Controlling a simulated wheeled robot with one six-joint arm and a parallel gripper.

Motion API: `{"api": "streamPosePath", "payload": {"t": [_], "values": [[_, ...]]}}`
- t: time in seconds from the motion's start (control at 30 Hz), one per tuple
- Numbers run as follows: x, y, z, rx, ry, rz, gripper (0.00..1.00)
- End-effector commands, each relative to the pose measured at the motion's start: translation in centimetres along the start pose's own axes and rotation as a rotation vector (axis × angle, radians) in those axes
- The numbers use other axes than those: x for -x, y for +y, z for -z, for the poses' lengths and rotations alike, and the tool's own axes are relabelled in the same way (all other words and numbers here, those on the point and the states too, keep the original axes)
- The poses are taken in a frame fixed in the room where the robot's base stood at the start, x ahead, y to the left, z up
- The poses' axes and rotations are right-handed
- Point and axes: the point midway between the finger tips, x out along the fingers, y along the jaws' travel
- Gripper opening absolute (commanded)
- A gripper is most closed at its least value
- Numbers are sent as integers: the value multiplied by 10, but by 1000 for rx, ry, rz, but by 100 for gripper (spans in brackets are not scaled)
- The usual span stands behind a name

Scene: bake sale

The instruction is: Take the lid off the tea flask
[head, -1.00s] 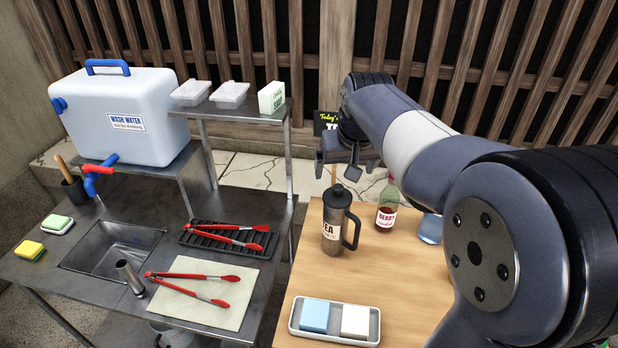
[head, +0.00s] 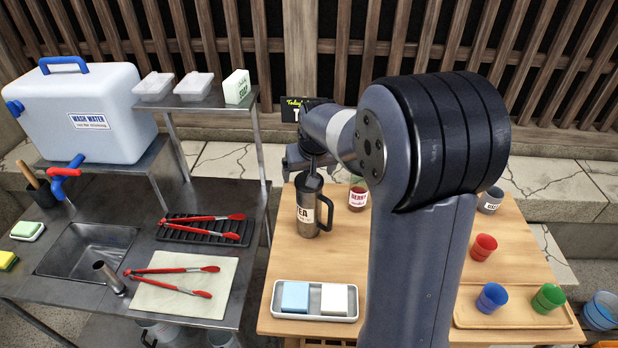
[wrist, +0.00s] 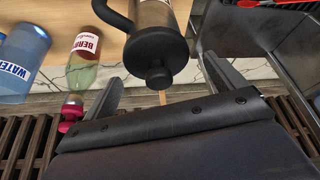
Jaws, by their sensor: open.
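The tea flask (head: 308,213) is a dark grey cylinder with a white TEA label and a black handle on its right, upright on the wooden table. Its black lid (wrist: 158,45) with a round knob is on the flask in the wrist view. My gripper (wrist: 159,72) is open, its two fingers spread to either side of the lid knob with gaps on both sides. In the head view my gripper (head: 303,158) is at the flask's top, partly behind the lid, so the exact spacing there is hard to tell.
A berry bottle (wrist: 85,50) and a water bottle (wrist: 22,58) stand beside the flask. A tray (head: 316,314) with two blocks lies in front. Cups, including a red one (head: 483,247), are to the right. A steel sink bench (head: 215,275) with tongs is left.

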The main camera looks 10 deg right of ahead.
Motion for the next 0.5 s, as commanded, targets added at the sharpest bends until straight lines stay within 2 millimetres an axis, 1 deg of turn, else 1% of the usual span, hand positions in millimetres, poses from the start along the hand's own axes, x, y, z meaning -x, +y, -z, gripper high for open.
{"api": "streamPosePath", "payload": {"t": [0.17, 0.5], "values": [[0, 0, 0, 0, 0, 0, 91], [0, 0, 0, 0, 1, 0, 63]]}}
